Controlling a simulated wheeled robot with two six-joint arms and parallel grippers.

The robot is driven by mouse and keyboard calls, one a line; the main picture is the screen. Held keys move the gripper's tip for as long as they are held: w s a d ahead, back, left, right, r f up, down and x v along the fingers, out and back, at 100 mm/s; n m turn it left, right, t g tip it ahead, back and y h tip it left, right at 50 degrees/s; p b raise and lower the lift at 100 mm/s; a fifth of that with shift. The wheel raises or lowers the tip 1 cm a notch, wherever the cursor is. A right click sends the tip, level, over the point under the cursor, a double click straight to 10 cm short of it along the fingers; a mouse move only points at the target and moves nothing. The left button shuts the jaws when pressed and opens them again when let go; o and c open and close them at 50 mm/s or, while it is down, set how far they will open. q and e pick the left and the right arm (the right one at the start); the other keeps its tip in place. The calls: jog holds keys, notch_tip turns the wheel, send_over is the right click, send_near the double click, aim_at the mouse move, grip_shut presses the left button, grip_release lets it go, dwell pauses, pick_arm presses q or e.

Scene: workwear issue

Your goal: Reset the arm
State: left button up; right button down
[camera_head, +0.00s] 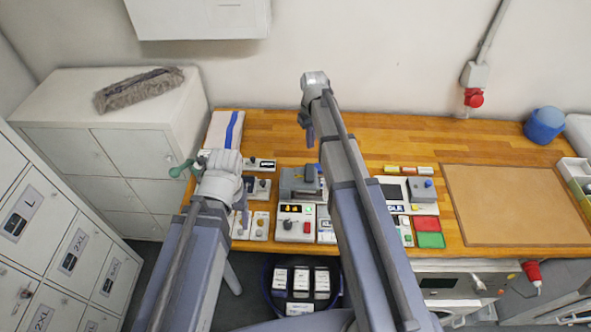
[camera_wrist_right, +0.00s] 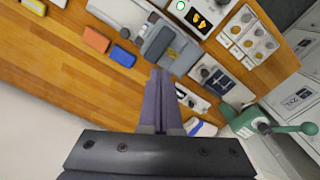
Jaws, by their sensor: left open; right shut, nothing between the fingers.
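My left arm reaches up from the lower left in the head view. Its gripper (camera_head: 243,207) hangs over the left part of the wooden bench, mostly hidden by its own wrist, and it is open. My right arm reaches further up the middle of the head view. Its gripper (camera_head: 310,133) points down above the bench behind the row of devices. In the right wrist view the right gripper's purple fingers (camera_wrist_right: 159,88) are together with nothing between them.
The wooden bench (camera_head: 270,125) carries several control boxes, a brown board (camera_head: 520,205) and red and green blocks. A green clamp-like tool (camera_head: 185,168) stands at the bench's left end, close to my left wrist. Grey lockers (camera_head: 75,245) stand left. A dark bin (camera_head: 268,290) sits below the bench.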

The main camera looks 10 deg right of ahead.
pick_arm(q)
jog(key=shift+r, duration=0.15)
pick_arm(e)
jog(key=shift+r, duration=0.1)
pick_arm(q)
notch_tip(320, 180, down, 20)
jog(key=b, duration=1.9)
jog(key=shift+b, duration=0.4)
pick_arm(e)
jog(key=s+a+f, duration=0.7)
jog(key=s+f, duration=0.2)
jog(key=s, duration=0.2)
jog(key=s+a+f+n+h, duration=0.1)
jog(key=s+a+f, duration=0.7)
jog(key=s+f, duration=0.2)
jog(key=shift+s+a+f, duration=0.25)
jog(key=shift+s+f, duration=0.05)
jog(key=shift+s, duration=0.95)
pick_arm(q)
jog(key=shift+d+r, duration=0.1)
pick_arm(e)
jog(key=shift+d, duration=0.1)
